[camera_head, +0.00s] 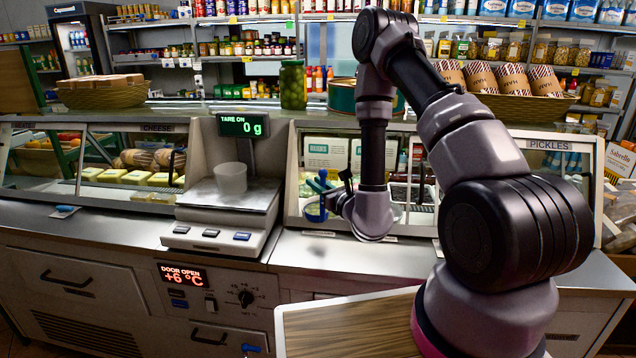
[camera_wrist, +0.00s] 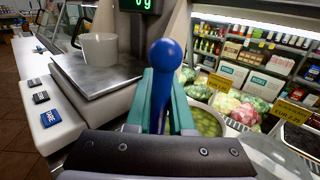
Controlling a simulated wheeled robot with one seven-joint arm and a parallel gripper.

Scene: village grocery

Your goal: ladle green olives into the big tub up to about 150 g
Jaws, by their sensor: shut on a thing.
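The big tub (camera_head: 231,178), pale and translucent, stands upright on the scale plate (camera_head: 228,197); it also shows in the wrist view (camera_wrist: 99,49). I cannot see any olives in it. The scale display (camera_head: 243,125) reads 0 g with tare on. My gripper (camera_head: 322,187) is right of the scale, before the glass case. In the wrist view its teal fingers (camera_wrist: 162,98) are shut on a blue ladle handle (camera_wrist: 165,57) with a round end. The ladle's bowl is not clearly visible. Green olives (camera_wrist: 206,122) lie in a round container just beyond the fingers, partly hidden by them.
Other pickle containers and yellow price cards (camera_wrist: 219,82) stand right of the olives. A jar of green contents (camera_head: 292,86) and a large tin (camera_head: 342,95) stand on the case top. A wooden board (camera_head: 350,328) is in the foreground. Steel counter is clear right of the scale.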

